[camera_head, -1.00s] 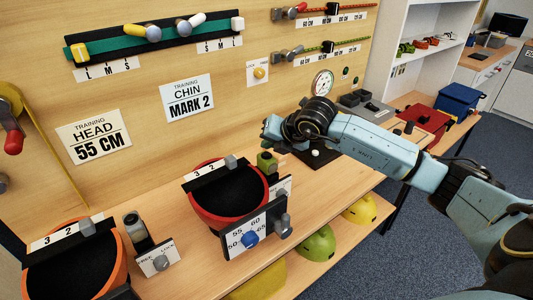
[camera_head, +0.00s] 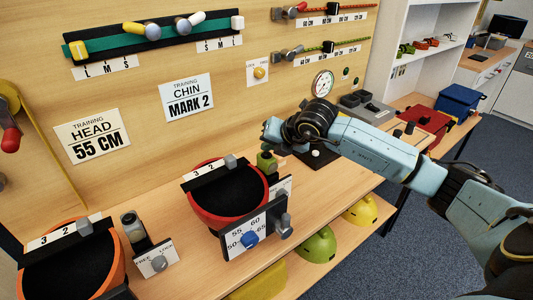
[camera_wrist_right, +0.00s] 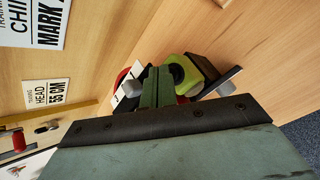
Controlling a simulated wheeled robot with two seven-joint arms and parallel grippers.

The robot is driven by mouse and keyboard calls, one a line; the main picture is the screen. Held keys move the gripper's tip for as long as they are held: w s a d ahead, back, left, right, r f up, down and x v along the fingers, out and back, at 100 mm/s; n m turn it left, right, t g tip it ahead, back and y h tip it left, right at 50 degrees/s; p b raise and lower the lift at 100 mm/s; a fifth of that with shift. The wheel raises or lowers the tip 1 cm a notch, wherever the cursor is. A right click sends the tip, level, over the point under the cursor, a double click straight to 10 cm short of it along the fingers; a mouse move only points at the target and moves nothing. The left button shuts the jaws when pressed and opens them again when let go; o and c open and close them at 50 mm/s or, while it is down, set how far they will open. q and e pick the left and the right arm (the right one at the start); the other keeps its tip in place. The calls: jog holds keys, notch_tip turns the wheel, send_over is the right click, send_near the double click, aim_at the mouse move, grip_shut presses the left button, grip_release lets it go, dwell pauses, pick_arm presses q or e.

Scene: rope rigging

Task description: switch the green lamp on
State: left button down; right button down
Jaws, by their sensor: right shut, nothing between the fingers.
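The green lamp (camera_head: 266,162) is a small yellow-green block at the back right of the red-rimmed helmet shell (camera_head: 226,222). In the right wrist view the lamp (camera_wrist_right: 178,66) shows a round dark face, just right of my fingertips. My right gripper (camera_head: 268,136) is shut and empty, just above the lamp in the head view. In the right wrist view its fingers (camera_wrist_right: 157,76) are pressed together beside the lamp; I cannot tell whether they touch it. My left gripper is not in view.
An orange-rimmed shell (camera_head: 122,272) with a grey lamp (camera_head: 132,228) stands at the left. The upright wooden board (camera_head: 130,88) rises behind the bench. Grey boxes (camera_head: 362,108) stand farther right.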

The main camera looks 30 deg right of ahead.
jog(key=shift+f+b, duration=0.4)
jog(key=shift+f, duration=0.05)
jog(key=shift+r, duration=0.1)
dwell(0.4)
jog(key=shift+r+p, duration=0.45)
jog(key=shift+r, duration=0.35)
notch_tip(320, 180, up, 5)
jog(key=p, duration=0.3)
dwell(1.0)
